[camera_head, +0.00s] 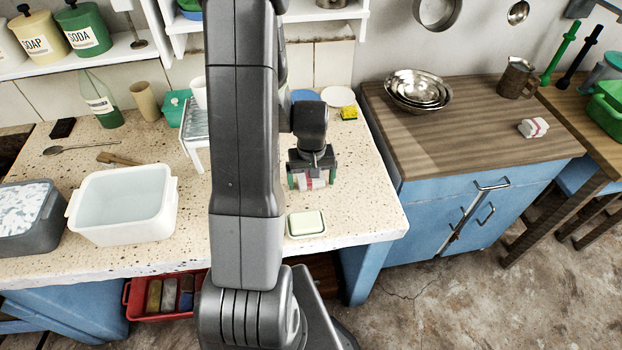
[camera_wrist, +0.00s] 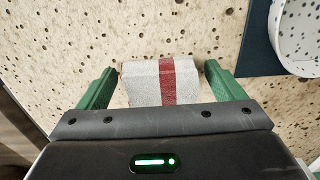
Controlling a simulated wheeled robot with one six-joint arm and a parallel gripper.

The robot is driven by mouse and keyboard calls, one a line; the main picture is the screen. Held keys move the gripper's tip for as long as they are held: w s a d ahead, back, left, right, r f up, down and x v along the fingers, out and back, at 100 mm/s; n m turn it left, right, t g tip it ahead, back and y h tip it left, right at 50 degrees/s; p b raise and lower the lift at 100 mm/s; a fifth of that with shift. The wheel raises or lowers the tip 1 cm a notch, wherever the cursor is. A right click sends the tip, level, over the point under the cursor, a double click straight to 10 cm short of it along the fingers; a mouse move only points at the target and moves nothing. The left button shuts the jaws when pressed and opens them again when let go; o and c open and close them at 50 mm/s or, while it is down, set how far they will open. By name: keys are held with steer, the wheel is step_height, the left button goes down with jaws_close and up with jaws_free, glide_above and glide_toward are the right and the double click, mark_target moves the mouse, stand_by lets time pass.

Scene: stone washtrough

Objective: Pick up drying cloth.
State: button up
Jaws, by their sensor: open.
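A folded white cloth with a red stripe (camera_head: 312,184) lies on the speckled stone counter; it also shows in the wrist view (camera_wrist: 145,84). My gripper (camera_head: 308,182) is over it, pointing down, with its green fingers open. In the wrist view, my gripper (camera_wrist: 159,74) has one finger on each side of the cloth, with a gap on both sides. The cloth's near part is hidden by the gripper body. A second, similar folded cloth (camera_head: 533,128) lies on the wooden cabinet top at the right.
A soap dish (camera_head: 306,223) sits just in front of my gripper. A white basin (camera_head: 125,205) and a grey tub (camera_head: 30,211) stand at the left. A yellow sponge (camera_head: 349,113) and metal bowls (camera_head: 418,91) are farther back. Counter right of the gripper is clear.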

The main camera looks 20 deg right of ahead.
steer(key=shift+c, duration=0.4)
steer(key=c, duration=1)
step_height(320, 180, up, 10)
steer(key=shift+o, duration=1)
steer(key=shift+c, duration=0.4)
